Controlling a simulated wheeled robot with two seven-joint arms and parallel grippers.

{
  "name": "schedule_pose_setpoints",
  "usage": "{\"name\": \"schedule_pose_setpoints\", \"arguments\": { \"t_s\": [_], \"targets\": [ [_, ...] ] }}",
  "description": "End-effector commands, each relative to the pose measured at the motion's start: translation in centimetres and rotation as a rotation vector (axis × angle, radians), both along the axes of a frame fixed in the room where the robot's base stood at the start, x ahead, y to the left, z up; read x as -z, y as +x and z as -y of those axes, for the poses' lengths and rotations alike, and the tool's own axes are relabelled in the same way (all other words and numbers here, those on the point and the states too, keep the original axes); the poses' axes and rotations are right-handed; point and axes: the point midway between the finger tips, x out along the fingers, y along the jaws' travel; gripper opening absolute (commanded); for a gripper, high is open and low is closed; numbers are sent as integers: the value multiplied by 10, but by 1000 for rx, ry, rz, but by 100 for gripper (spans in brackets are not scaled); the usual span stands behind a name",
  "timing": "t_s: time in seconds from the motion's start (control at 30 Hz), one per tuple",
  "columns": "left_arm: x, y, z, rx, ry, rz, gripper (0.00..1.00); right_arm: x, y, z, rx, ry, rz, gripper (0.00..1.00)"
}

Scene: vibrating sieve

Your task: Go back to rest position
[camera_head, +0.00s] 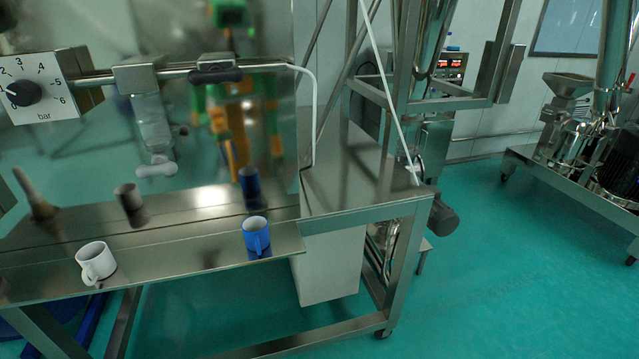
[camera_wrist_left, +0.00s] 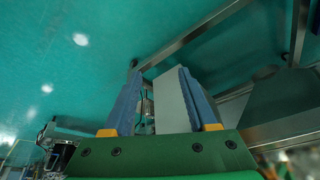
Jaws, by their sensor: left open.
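My left gripper (camera_wrist_left: 155,105) shows in the left wrist view with its two blue-grey fingers apart. Nothing is between the fingers; the teal floor and metal frame parts show beyond them. Neither gripper shows directly in the head view; only a blurred green and orange reflection appears in the steel panel. A white mug (camera_head: 95,262) and a blue mug (camera_head: 256,235) stand upright on the steel shelf (camera_head: 180,248), the white one at the left and the blue one near the right end. My right gripper is in neither view.
A pressure dial (camera_head: 25,92) and a horizontal pipe with a valve (camera_head: 215,74) are on the steel panel. A steel table frame (camera_head: 365,200) stands to the right of the shelf. A wheeled machine (camera_head: 580,150) is at the far right. The teal floor (camera_head: 500,290) at lower right is clear.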

Motion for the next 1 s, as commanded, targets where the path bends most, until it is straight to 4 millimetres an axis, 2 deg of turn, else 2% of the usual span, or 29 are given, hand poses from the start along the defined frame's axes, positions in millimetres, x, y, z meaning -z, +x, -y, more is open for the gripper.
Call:
{"name": "schedule_pose_setpoints", "arguments": {
  "t_s": [0.1, 0.23, 0.47, 0.67, 0.77, 0.8, 0.9, 1.0],
  "targets": [
    [7, -35, -14, -88, 2, -45, 58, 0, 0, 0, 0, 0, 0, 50],
    [13, -65, -27, -169, 14, -82, 58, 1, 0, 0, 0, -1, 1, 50],
    [91, -58, -24, -155, 19, -123, 58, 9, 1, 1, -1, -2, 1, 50],
    [169, -73, -25, -146, 26, -170, 58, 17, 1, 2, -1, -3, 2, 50],
    [217, -94, -27, -140, 33, -201, 58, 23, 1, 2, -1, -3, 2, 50],
    [237, -106, -29, -136, 36, -215, 58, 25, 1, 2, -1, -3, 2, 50],
    [281, -144, -35, -128, 44, -251, 58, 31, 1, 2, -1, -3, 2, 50],
    [305, -178, -41, -121, 50, -276, 58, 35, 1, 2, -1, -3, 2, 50]
  ]
}}
